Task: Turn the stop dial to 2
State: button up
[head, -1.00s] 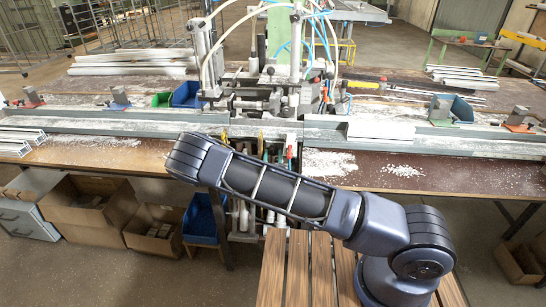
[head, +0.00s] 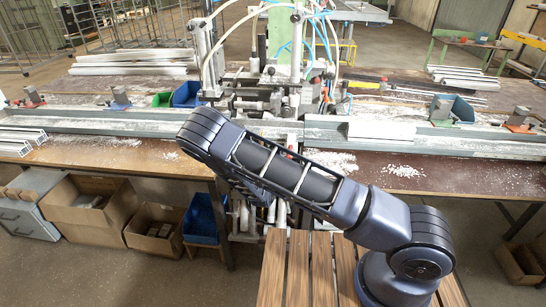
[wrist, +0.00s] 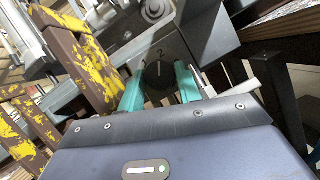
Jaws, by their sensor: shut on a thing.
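The stop dial (wrist: 159,76) is a dark round knob in the middle of the wrist view, on the dark face of a machine part. A pale figure 2 (wrist: 162,54) shows just above it. A light line on the knob seems to point up, roughly toward the 2; its exact alignment is hard to tell. My gripper (wrist: 160,88) has its two teal fingers on either side of the knob, shut on it. In the head view my arm hides the gripper and the dial.
The clamp machine (head: 265,100) stands on the bench behind my arm, with hoses above it. A long metal rail (head: 400,138) runs along the bench. Cardboard boxes (head: 90,215) sit below.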

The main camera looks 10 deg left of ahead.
jog(key=o, duration=1)
